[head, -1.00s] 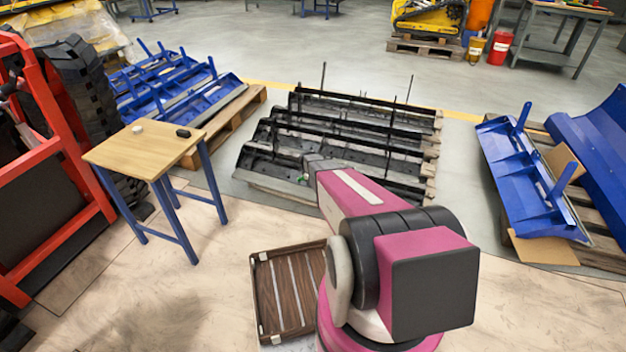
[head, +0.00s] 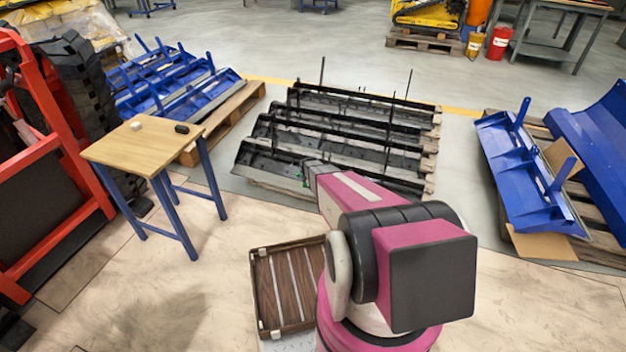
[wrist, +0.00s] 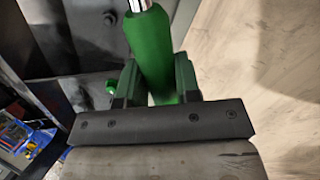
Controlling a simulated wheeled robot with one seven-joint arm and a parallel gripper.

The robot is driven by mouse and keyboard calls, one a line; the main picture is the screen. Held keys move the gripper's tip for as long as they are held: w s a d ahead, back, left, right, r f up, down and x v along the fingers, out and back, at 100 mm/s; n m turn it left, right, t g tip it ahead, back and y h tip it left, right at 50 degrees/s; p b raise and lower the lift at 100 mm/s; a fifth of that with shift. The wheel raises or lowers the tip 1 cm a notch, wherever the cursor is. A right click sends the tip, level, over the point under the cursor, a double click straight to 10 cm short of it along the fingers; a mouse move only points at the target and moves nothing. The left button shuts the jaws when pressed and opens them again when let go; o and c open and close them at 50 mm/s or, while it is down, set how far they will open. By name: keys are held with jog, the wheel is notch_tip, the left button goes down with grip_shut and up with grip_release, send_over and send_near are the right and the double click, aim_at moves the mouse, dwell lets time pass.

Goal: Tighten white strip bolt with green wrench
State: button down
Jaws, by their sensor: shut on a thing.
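The green wrench shows in the wrist view as a thick green handle (wrist: 150,45) with a shiny metal shaft at the top edge of the picture. My gripper (wrist: 157,88) is shut on this handle, one finger on each side. The wrench's working end is out of the picture. A small green bolt-like piece (wrist: 111,86) sits on a dark grey metal part left of my gripper, apart from it. In the head view my arm hides most of my gripper, and only a tiny green spot shows near its end. I cannot make out a white strip bolt.
Black metal carriers (head: 340,130) lie on a pallet ahead of my arm. Blue carriers lie on pallets at left (head: 190,95) and right (head: 530,175). A small wooden table (head: 145,148) stands at left beside a red frame (head: 55,150). Open floor lies between.

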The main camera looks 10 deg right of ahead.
jog(key=s+d+f+n, duration=0.2)
jog(key=s+n, duration=0.7)
jog(key=s, duration=0.1)
jog(key=shift+s+f, duration=0.25)
jog(key=shift+s, duration=0.15)
jog(key=shift+x, duration=1.6)
dwell(2.8)
dwell(0.5)
jog(key=c, duration=1.4)
grip_release()
grip_shut()
